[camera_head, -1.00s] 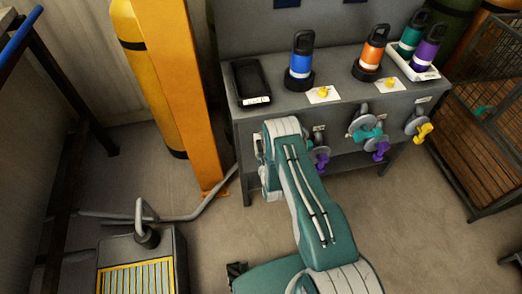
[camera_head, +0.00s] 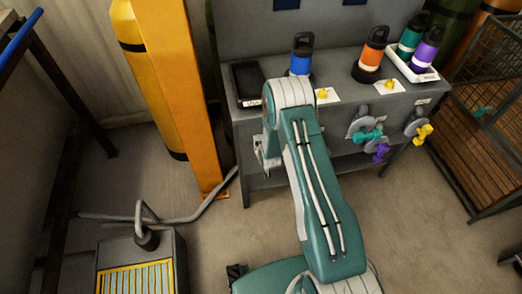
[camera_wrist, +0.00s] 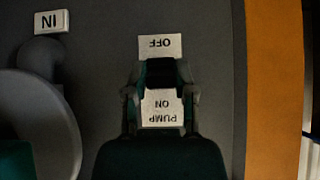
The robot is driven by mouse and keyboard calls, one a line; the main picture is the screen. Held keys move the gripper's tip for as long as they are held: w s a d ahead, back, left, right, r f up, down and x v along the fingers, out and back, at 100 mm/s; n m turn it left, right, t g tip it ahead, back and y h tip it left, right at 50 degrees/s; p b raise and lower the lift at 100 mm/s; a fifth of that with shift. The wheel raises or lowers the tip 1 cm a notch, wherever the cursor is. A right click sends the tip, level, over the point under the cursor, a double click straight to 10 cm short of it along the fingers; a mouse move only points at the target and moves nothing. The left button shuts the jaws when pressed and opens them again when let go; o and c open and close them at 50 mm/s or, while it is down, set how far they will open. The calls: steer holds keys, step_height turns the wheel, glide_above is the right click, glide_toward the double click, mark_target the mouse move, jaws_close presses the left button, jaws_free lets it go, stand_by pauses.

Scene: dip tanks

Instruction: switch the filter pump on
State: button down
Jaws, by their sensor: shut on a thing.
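The pump switch (camera_wrist: 160,73) is a dark block on the grey front panel, in the wrist view. It sits between an OFF label (camera_wrist: 160,46) and a PUMP ON label (camera_wrist: 162,108), both upside down in that view. My gripper (camera_wrist: 160,88) has a finger on each side of the switch and is shut on it. The switch's exact tilt is too dark to tell. In the head view my arm covers the switch and most of the gripper, at the left end of the bench front.
An orange post (camera_head: 185,90) stands just left of the grey bench (camera_head: 345,100). Valves with teal (camera_head: 368,136), purple (camera_head: 378,152) and yellow (camera_head: 424,133) handles project from its front. Bottles and a black tray (camera_head: 248,80) stand on top. A wire cage (camera_head: 490,110) is at right.

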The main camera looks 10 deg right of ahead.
steer(key=shift+w+r+g, duration=0.35)
steer(key=shift+r+g, duration=0.05)
steer(key=shift+g, duration=0.6)
steer(key=shift+c, duration=2.2)
jaws_free()
steer(key=shift+s, duration=0.15)
steer(key=v, duration=1.1)
steer(key=shift+r, duration=0.4)
steer(key=shift+a, duration=0.1)
